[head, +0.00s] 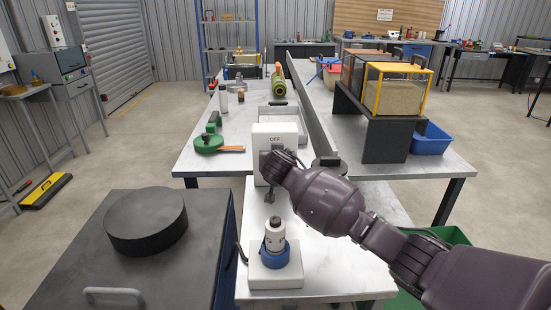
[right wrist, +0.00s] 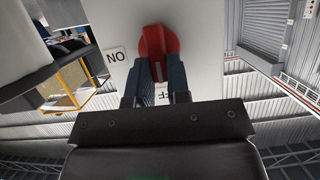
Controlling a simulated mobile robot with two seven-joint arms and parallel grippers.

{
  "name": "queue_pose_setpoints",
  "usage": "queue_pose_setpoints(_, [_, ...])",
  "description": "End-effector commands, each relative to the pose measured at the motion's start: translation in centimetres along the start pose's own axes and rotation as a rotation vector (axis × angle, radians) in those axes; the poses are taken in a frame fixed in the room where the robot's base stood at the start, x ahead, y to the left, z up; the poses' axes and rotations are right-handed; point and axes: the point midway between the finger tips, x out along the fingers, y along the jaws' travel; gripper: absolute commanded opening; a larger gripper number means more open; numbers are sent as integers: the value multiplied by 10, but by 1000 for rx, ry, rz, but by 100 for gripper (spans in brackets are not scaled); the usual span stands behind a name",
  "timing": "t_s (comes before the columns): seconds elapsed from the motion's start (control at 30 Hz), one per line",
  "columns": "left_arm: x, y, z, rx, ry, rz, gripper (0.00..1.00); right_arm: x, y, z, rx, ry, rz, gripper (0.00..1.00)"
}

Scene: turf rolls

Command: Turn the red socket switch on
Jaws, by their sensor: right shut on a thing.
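The red socket switch (right wrist: 158,42) is a round red knob on a white panel in the right wrist view. Its narrow grip lies between my right gripper's fingers (right wrist: 157,66), which are shut on it. An "ON" label (right wrist: 116,56) appears upside down to the left of the knob, and part of an "OFF" label (right wrist: 163,93) shows between the fingers. In the head view the white socket box (head: 262,131) stands upright on the bench, and my right gripper (head: 268,168) is at its front. The red knob is hidden there. My left gripper is out of view.
A white-and-blue plug-like fitting (head: 275,245) stands on a white base in front of the box. A dark round disc (head: 146,220) lies on the black cabinet at left. A black stand (head: 385,135) carries framed blocks at right. A green tool (head: 208,143) lies behind.

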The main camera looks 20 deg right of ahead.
Motion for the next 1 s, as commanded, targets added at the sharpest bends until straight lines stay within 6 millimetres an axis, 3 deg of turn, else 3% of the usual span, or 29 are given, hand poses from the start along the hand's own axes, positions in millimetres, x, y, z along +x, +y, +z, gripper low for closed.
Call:
queue_pose_setpoints(0.27, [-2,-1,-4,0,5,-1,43,0,3,1,157,-4,-62,0])
queue_pose_setpoints(1.0, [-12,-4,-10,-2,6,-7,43,2,15,8,801,-3,-327,0])
